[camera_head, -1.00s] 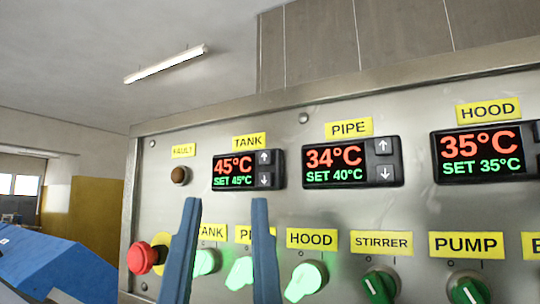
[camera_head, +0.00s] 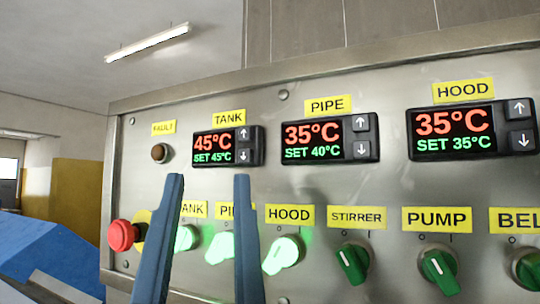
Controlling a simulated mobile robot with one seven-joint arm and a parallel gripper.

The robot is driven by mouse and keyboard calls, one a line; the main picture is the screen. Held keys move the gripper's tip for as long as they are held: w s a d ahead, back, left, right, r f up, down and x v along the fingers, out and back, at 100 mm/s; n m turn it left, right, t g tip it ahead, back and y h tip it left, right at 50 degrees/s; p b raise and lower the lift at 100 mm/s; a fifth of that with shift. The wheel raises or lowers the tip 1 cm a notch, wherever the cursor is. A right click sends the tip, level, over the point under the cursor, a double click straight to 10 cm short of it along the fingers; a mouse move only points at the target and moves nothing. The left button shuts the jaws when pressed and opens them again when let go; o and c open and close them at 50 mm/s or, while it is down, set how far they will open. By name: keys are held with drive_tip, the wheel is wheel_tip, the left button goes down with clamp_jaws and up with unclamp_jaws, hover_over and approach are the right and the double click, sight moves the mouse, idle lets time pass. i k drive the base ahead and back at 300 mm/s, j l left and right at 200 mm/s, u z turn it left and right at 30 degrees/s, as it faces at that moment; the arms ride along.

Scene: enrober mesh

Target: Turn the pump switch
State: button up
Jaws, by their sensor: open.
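The pump switch (camera_head: 438,270) is a green rotary knob with a white line, under the yellow PUMP label (camera_head: 436,220) on the steel panel. It is unlit, and its white line is tilted. My gripper (camera_head: 207,180) shows as two blue fingers pointing up, spread apart with nothing between them. It is in front of the panel's left part, partly covering the TANK and PIPE switches. The gripper is well to the left of the pump switch and apart from it.
The lit HOOD switch (camera_head: 283,254) and the dark green STIRRER switch (camera_head: 352,262) lie between my gripper and the pump switch. The belt switch (camera_head: 526,268) is to its right. A red emergency button (camera_head: 122,235) is at far left. Temperature displays (camera_head: 325,141) are above.

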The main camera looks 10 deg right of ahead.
sight(439, 266)
drive_tip(key=k+z, duration=0.35)
drive_tip(key=k+l+z, duration=0.35)
drive_tip(key=k, duration=0.15)
